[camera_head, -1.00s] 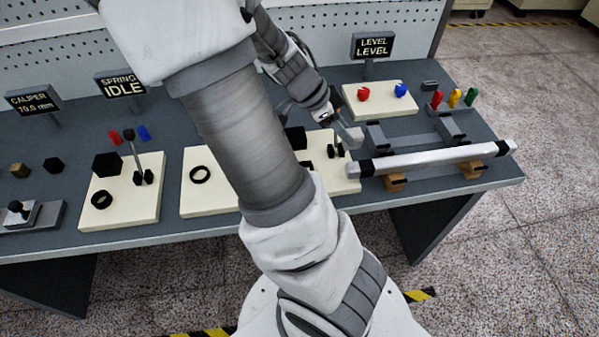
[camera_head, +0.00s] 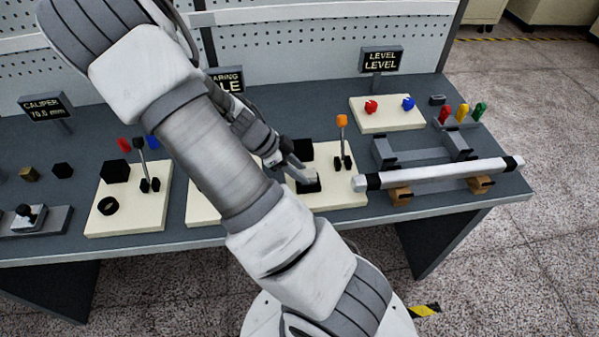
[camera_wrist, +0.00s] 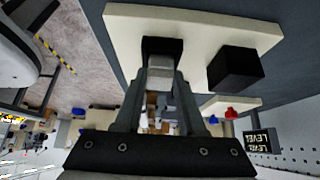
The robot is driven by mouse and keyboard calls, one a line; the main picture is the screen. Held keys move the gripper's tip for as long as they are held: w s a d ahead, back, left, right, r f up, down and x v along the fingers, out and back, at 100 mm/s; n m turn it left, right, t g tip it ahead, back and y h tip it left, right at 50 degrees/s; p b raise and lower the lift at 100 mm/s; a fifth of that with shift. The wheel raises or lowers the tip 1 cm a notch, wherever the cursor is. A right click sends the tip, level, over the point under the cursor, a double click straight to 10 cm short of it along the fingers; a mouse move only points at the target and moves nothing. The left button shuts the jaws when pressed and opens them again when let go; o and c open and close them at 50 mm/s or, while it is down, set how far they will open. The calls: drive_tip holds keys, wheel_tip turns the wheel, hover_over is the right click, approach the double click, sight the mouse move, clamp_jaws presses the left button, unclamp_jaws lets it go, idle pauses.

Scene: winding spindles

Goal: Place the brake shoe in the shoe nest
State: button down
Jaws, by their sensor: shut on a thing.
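My gripper (camera_head: 298,170) is low over the right cream board and shut on a small light grey block, which I take to be the brake shoe (camera_head: 308,177). The block also shows between the fingers in the wrist view (camera_wrist: 160,66). A low black holder, likely the shoe nest (camera_head: 308,187), lies right at the block on the board. In the wrist view the black nest (camera_wrist: 162,44) borders the block's end. I cannot tell whether the block is seated in it or just above it. The fingers hide part of both.
A black box (camera_head: 300,150) stands close behind the gripper. An orange-knobbed lever (camera_head: 342,121) stands just right of it. A white roller (camera_head: 440,173) lies on wooden blocks further right. My arm hides the middle of the bench.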

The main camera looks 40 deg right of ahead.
drive_tip(key=shift+f, duration=0.45)
drive_tip(key=shift+f, duration=0.2)
drive_tip(key=c, duration=0.5)
unclamp_jaws()
drive_tip(key=shift+r, duration=0.15)
